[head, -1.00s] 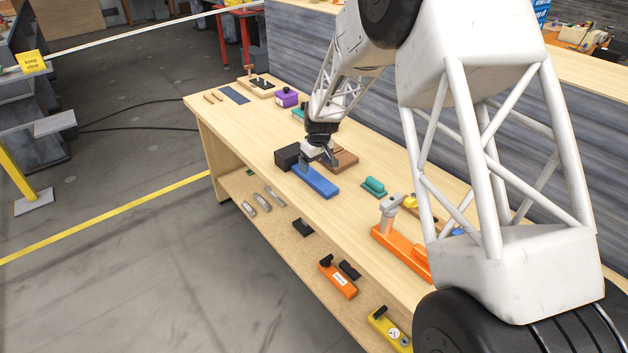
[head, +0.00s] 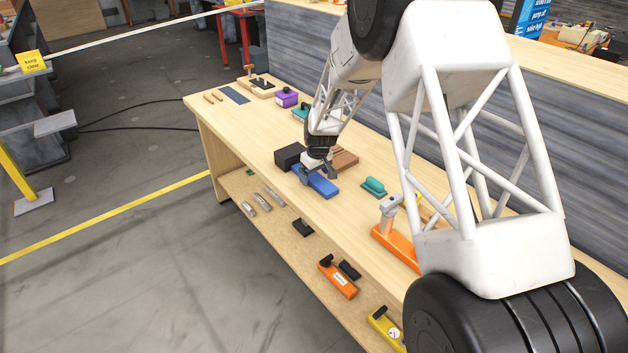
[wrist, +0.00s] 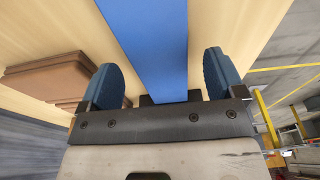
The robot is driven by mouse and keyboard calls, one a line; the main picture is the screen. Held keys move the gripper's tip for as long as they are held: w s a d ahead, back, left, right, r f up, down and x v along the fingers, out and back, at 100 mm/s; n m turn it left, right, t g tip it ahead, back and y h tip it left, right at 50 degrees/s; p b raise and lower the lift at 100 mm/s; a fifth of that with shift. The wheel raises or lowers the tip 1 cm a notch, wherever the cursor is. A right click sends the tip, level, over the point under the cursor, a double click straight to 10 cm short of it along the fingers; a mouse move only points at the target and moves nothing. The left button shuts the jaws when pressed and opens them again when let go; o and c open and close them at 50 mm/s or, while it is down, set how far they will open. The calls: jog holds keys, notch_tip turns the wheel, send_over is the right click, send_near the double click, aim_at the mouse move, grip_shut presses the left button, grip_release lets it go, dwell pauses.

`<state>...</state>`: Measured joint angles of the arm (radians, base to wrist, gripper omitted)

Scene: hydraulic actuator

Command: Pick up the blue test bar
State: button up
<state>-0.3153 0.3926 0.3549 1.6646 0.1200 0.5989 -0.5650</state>
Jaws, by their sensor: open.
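The blue test bar (head: 318,182) lies flat on the wooden workbench, near its front edge, in the head view. In the wrist view the bar (wrist: 148,45) runs from the top edge down between my fingers. My gripper (head: 318,173) is over the bar in the head view. In the wrist view my gripper (wrist: 163,78) is open, with one finger on each side of the bar and wood showing between each finger and the bar. The bar's near end is hidden behind the gripper body. I cannot tell the height of the fingertips over the bench.
A black block (head: 289,155) stands close to the bar's left end. A brown stepped block (head: 344,159) is just behind, and it shows left in the wrist view (wrist: 48,78). A teal piece (head: 374,187) and an orange fixture (head: 396,245) are to the right.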

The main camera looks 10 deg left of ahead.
jog(key=shift+w+a+f, duration=0.1)
jog(key=shift+f, duration=0.6)
grip_shut()
jog(key=shift+r, duration=0.15)
dwell(0.4)
